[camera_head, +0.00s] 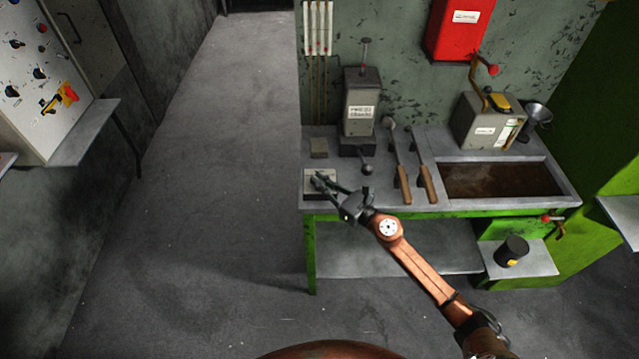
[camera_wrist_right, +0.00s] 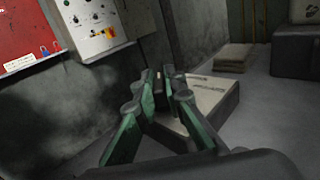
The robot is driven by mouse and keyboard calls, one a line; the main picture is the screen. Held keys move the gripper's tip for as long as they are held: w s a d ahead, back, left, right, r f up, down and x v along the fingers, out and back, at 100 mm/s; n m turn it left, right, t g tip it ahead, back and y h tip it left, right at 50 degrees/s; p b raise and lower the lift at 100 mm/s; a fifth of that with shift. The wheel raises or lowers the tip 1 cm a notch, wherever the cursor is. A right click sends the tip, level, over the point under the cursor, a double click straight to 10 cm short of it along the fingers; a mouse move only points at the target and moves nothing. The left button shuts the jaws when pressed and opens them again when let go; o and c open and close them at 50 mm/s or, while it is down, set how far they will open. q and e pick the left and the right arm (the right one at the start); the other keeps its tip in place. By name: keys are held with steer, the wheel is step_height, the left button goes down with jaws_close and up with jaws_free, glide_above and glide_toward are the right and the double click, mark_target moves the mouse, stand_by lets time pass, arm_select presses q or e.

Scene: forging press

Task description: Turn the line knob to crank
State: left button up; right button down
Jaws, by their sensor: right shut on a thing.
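My right gripper (camera_head: 323,181) reaches over a small pale box (camera_head: 309,190) at the front left corner of the bench. In the right wrist view the gripper (camera_wrist_right: 163,88) has its green fingers close together over the same box (camera_wrist_right: 212,92). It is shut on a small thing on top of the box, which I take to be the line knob. The fingers hide most of the knob, so I cannot read its position or any label. My left gripper is not in view.
The grey bench (camera_head: 437,205) also carries a grey lever device (camera_head: 361,105), two wooden-handled tools (camera_head: 430,182), a sunken tray (camera_head: 440,166) and a crank machine (camera_head: 478,128). A control panel (camera_head: 30,70) hangs at the left. The floor (camera_head: 215,150) between is clear.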

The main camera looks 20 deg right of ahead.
stand_by(0.3)
steer(key=c, duration=2)
jaws_free()
steer(key=shift+s+d, duration=0.15)
steer(key=shift+s, duration=0.1)
steer(key=v, duration=1.1)
steer(key=shift+s+d, duration=0.1)
steer(key=shift+s, duration=0.15)
